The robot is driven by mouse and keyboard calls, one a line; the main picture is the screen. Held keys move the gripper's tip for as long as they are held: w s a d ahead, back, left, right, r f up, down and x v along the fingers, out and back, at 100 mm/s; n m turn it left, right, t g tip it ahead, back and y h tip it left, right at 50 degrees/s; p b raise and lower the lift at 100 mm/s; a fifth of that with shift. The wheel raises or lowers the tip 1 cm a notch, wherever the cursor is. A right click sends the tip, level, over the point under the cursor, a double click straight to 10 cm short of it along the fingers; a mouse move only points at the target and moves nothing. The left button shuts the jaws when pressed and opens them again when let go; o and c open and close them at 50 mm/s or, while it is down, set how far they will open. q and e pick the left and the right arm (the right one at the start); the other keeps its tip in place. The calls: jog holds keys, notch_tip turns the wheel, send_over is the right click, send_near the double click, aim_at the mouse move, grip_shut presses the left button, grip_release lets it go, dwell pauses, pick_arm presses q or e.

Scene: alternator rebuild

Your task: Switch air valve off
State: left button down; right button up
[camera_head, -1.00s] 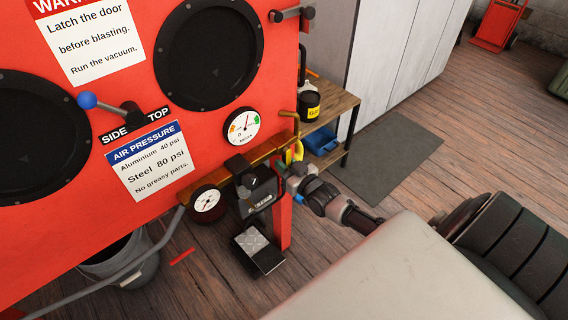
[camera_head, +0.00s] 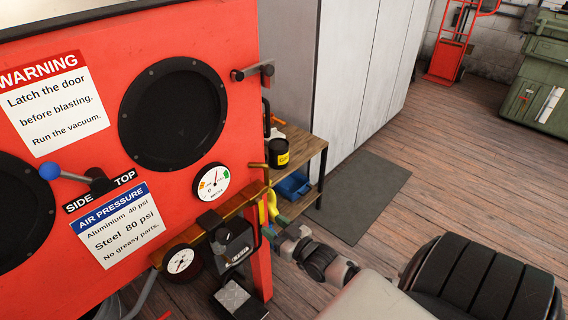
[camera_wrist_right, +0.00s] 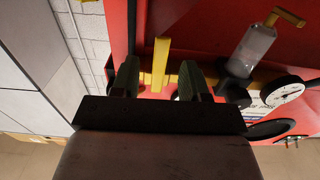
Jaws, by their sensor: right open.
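The air valve's yellow lever (camera_head: 272,207) stands upright at the right edge of the red blast cabinet (camera_head: 245,90), by the brass pipe. In the right wrist view the yellow lever (camera_wrist_right: 160,62) shows between the two dark fingers of my right gripper (camera_wrist_right: 160,78). The fingers are apart, one on each side of it, with visible gaps. In the head view my right gripper (camera_head: 274,234) is just below the lever, and its fingertips are partly hidden. I cannot tell how deep the lever lies between the fingers. My left gripper is not in view.
A pressure gauge (camera_head: 211,183), a lower gauge (camera_head: 181,261) and a dark regulator box (camera_head: 233,243) are close left of the gripper. A wooden shelf (camera_head: 308,146) with a black-and-yellow can (camera_head: 279,153) stands behind. A clear filter bowl (camera_wrist_right: 252,48) is beside the fingers.

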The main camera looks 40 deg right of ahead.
jog(key=shift+s+d, duration=0.2)
jog(key=shift+s, duration=1.85)
jog(key=s+a+f+g+p, duration=0.1)
jog(key=s+f+g, duration=0.25)
jog(key=f, duration=0.45)
jog(key=s+a+f+g+h, duration=0.1)
jog(key=s+f+g, duration=0.1)
jog(key=s+f, duration=0.4)
jog(key=s+a+f+g+p, duration=0.1)
jog(key=s+f+g, duration=0.2)
jog(key=f, duration=0.6)
jog(key=s+a+f+g, duration=0.2)
jog(key=s+a+f, duration=0.1)
jog(key=s, duration=0.4)
jog(key=s+a+f+n+g, duration=0.1)
jog(key=s+a+f+g, duration=0.2)
jog(key=s, duration=0.5)
jog(key=s+a+f+g+p, duration=0.1)
jog(key=s+a+f+g, duration=0.2)
jog(key=s, duration=0.4)
notch_tip(320, 180, down, 2)
jog(key=shift+s+a+f, duration=0.2)
jog(key=shift+s+a, duration=0.2)
jog(key=shift+a, duration=0.15)
jog(key=shift+g, duration=0.25)
jog(key=shift+c, duration=0.2)
